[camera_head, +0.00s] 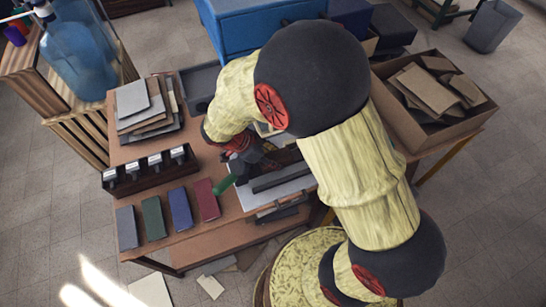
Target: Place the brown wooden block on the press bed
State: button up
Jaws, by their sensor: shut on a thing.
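My gripper (250,167), dark with red parts, points down over the right part of the workbench, at the press. It is shut, and my arm covers much of it. A dark brown piece (287,156) shows just right of the fingers; it looks like the brown wooden block, but its outline and the grip are partly hidden. The press bed (253,197) is a pale grey plate below the gripper, with a dark grey bar (280,178) across it. A green handle-like piece (225,184) sticks out to the lower left of the fingers. I cannot tell whether the brown piece touches the bed.
The brown workbench (185,247) carries grey, green, blue and red covers (179,209) along its front left. Behind them stands a dark rack (148,171) with several pale-topped pieces, then stacked boards (145,108). A cardboard box (435,95) of brown sheets stands at right.

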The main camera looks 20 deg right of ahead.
jog(key=o, duration=0.9)
jog(key=shift+f, duration=0.15)
jog(key=shift+c, duration=0.2)
jog(key=o, duration=0.5)
jog(key=shift+a+r, duration=0.1)
jog(key=shift+r, duration=0.3)
jog(key=p+v, duration=0.1)
jog(key=v, duration=1)
jog(key=shift+a+r+p, duration=0.15)
jog(key=shift+r+p, duration=0.1)
jog(key=shift+p, duration=0.05)
